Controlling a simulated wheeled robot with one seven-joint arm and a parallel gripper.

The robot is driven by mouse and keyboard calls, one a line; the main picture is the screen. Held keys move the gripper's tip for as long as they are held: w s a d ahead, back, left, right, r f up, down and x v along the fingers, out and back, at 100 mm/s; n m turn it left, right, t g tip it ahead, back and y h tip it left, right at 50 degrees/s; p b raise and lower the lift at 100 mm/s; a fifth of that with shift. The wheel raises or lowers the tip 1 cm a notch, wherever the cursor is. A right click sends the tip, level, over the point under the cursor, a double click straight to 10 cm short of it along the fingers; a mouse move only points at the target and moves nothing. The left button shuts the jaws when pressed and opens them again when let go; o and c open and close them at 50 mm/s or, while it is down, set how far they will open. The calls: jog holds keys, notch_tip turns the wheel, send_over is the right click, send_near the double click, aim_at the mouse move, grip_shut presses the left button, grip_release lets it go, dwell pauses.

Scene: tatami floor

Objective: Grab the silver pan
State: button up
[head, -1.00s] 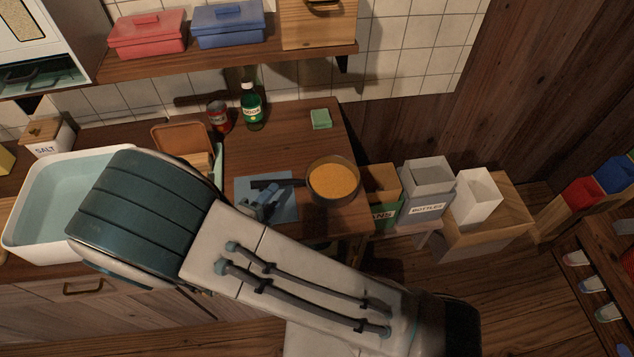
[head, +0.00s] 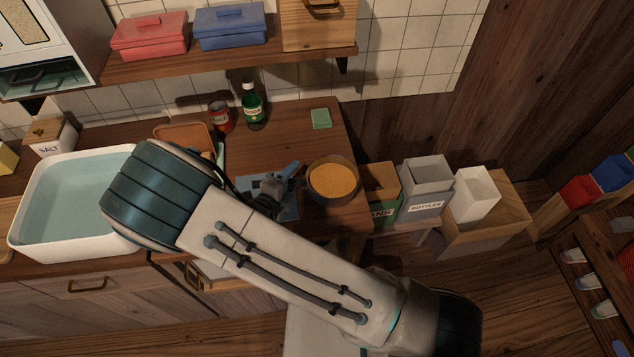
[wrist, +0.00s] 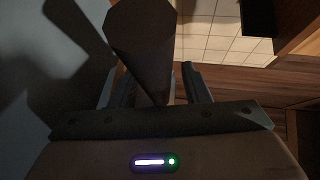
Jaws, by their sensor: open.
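The pan (head: 335,203) sits upright near the right end of the counter, full of something orange. It looks dark grey in this light. Its handle pointed left earlier; in the head view my gripper now covers most of it. My gripper (head: 279,182) is open, just left of the pan, over the blue-grey mat (head: 288,211). In the wrist view a dark tapering shape, probably the pan handle (wrist: 142,35), lies between the two spread fingers of my gripper (wrist: 153,78). I cannot tell whether either finger touches it.
A white basin (head: 75,205) stands at the left. A green bottle (head: 253,108), a red can (head: 220,117) and a green sponge (head: 321,118) are behind. A shelf (head: 230,64) hangs above the counter. Bins, including a grey one (head: 426,190), stand right of the pan.

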grip_shut()
jog(key=shift+r, duration=0.15)
